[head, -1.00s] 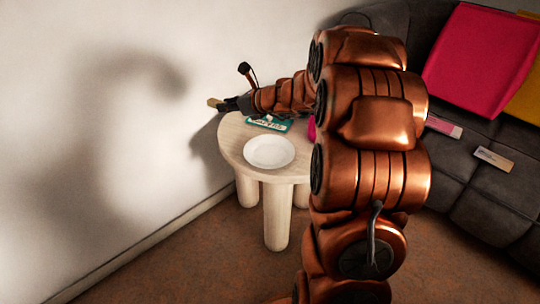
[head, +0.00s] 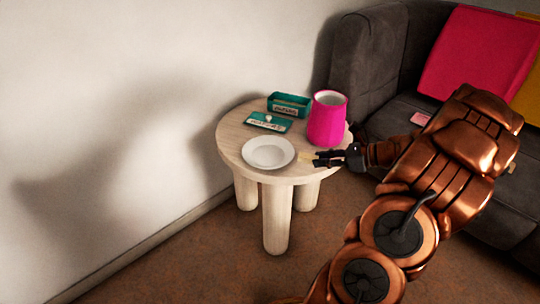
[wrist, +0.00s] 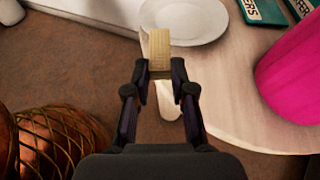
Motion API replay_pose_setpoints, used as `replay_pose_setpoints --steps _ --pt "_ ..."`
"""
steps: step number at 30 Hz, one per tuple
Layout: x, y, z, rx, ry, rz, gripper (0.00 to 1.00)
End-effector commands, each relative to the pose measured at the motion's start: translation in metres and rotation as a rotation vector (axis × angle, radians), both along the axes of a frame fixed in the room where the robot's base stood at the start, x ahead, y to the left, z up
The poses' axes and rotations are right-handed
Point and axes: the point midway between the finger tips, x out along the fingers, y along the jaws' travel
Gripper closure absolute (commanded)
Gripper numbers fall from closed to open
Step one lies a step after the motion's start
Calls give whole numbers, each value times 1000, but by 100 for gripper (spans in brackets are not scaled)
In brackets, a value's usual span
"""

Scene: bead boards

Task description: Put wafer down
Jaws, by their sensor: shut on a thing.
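My gripper (head: 322,159) is shut on a pale yellow wafer, at the right front edge of the round table (head: 232,139). In the wrist view the wafer (wrist: 159,50) sticks out beyond the fingertips of my gripper (wrist: 162,78), in front of the near rim of the white plate. In the head view the wafer (head: 306,158) is small beside the fingertips. The white plate (head: 268,153) lies empty on the table, to the left of my gripper. It also shows in the wrist view (wrist: 190,15). Whether the wafer touches anything is unclear.
A magenta pitcher (head: 327,120) stands behind my gripper on the table. A grey sofa (head: 363,62) with cushions stands on the right. The table's left side is bare.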

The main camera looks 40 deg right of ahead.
Motion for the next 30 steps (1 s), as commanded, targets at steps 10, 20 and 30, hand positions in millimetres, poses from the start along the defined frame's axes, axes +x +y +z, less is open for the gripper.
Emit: replay_pose_setpoints --steps 10,20,30 --pt "53 18 -11 -1 0 9 88" --pt "118 37 -16 -4 0 8 88" --pt "146 45 -18 -1 1 5 88"
